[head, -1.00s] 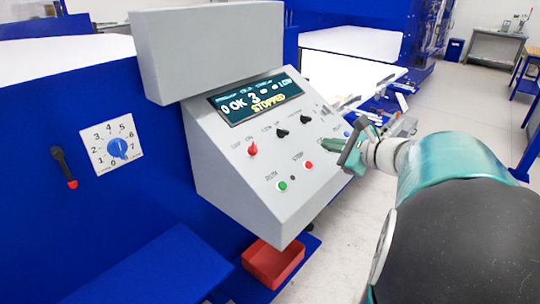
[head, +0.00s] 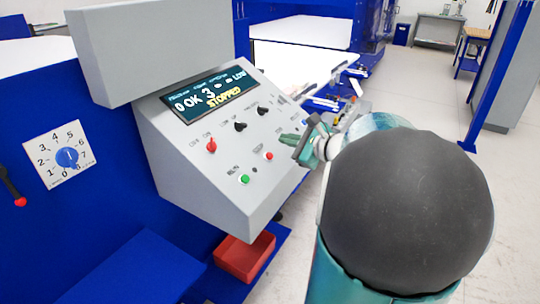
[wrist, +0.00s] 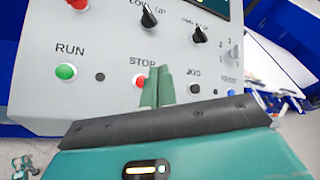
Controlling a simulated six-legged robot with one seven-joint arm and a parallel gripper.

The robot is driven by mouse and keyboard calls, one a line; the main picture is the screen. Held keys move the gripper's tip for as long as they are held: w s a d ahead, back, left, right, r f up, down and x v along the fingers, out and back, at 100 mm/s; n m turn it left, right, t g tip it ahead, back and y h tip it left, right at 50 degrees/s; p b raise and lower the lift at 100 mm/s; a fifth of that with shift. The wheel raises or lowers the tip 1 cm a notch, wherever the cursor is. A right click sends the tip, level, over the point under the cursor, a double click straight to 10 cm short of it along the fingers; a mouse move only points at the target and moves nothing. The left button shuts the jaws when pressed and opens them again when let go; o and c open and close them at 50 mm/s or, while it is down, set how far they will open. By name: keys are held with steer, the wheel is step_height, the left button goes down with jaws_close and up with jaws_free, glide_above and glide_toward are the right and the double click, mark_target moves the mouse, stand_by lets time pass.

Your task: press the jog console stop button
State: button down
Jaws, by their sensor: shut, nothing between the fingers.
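The jog console (head: 215,185) is a grey box with a sloped panel. Its red stop button (head: 269,156) sits low on the panel, right of the green run button (head: 244,179). The stop button also shows in the wrist view (wrist: 139,80), under the label STOP. My gripper (head: 283,138) is shut and empty, at the panel's right part. In the wrist view my green fingertips (wrist: 158,74) are together just right of the stop button, over its right edge in the picture. I cannot tell whether they touch the panel. The display (head: 210,93) reads STOPPED.
A jog button (wrist: 194,88) lies right of my fingers. A red knob (head: 211,145) and black knobs (head: 240,126) sit higher on the panel. A red bin (head: 244,257) stands below the console.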

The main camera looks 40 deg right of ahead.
steer(key=shift+w+a+f, duration=0.15)
steer(key=shift+w+f, duration=0.25)
steer(key=shift+f, duration=0.25)
steer(key=shift+w+a+f, duration=0.2)
steer(key=shift+w+f, duration=0.15)
steer(key=shift+f, duration=0.35)
steer(key=shift+w+a+f, duration=0.15)
steer(key=shift+w+f, duration=0.25)
steer(key=shift+f, duration=0.25)
stand_by(0.5)
steer(key=shift+w+f, duration=0.2)
steer(key=shift+f, duration=0.1)
steer(key=shift+w+a+f, duration=0.15)
steer(key=shift+w+f, duration=0.1)
steer(key=shift+f, duration=0.15)
stand_by(0.7)
steer(key=shift+s+r, duration=0.4)
steer(key=shift+r, duration=0.3)
steer(key=r, duration=0.1)
steer(key=s+r, duration=0.1)
steer(key=r, duration=0.1)
steer(key=s+d+r, duration=0.1)
steer(key=shift+s+d+r, duration=0.1)
steer(key=shift+s+r, duration=0.1)
steer(key=shift+s, duration=0.05)
stand_by(0.4)
